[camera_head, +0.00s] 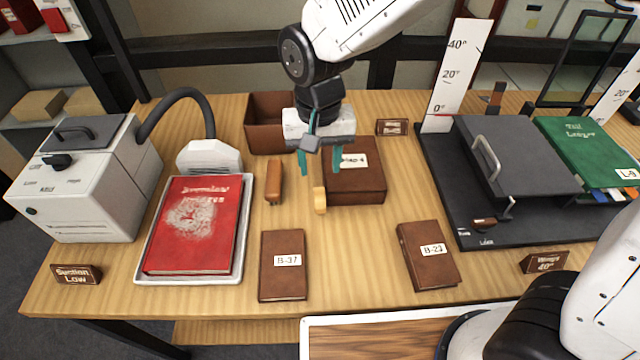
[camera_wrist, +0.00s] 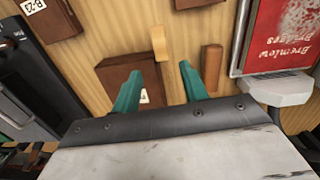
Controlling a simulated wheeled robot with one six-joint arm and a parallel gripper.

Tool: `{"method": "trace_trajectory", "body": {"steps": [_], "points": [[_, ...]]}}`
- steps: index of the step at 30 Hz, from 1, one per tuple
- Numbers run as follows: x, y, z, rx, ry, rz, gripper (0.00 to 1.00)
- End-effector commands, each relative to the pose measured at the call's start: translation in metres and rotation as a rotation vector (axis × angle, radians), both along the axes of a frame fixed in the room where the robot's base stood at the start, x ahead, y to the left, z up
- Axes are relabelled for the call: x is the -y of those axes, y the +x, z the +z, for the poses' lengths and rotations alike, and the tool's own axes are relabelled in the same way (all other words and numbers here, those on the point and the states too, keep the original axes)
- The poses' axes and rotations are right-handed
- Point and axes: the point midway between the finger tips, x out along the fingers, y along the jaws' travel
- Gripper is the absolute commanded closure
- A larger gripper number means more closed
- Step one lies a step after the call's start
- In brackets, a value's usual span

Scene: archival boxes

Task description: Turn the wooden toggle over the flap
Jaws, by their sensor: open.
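A closed brown box (camera_head: 365,190) with a white label, partly covered by my gripper, lies at the middle of the table; part of it shows in the wrist view (camera_wrist: 125,72). A small pale wooden piece (camera_head: 319,200), which looks like the toggle, is by the box's front left corner; it also shows in the wrist view (camera_wrist: 159,42). I cannot tell the flap's edge apart from the box. My gripper (camera_head: 319,170) has teal fingers spread apart, above the box's left side with nothing between them. In the wrist view the fingers (camera_wrist: 160,72) point toward the pale piece.
A brown wooden handle-like piece (camera_head: 274,181) lies left of the box. An open brown box (camera_head: 262,125) stands behind. Brown books (camera_head: 283,268) and (camera_head: 427,258) lie in front. A red book (camera_head: 195,225) in a white tray is left; a dark press-like stand (camera_head: 500,150) is right.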

Motion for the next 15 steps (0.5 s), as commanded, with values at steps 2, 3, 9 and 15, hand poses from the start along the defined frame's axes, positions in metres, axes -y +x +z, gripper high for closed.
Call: {"method": "trace_trajectory", "body": {"steps": [2,3,9,15], "points": [[-0.002,0.004,0.001,0.020,0.013,-0.043,0.56],[-0.002,0.004,-0.001,0.022,0.015,-0.054,0.56],[-0.001,0.003,-0.025,0.018,0.012,-0.061,0.56],[0.000,0.003,-0.057,0.018,0.012,-0.060,0.56]]}}
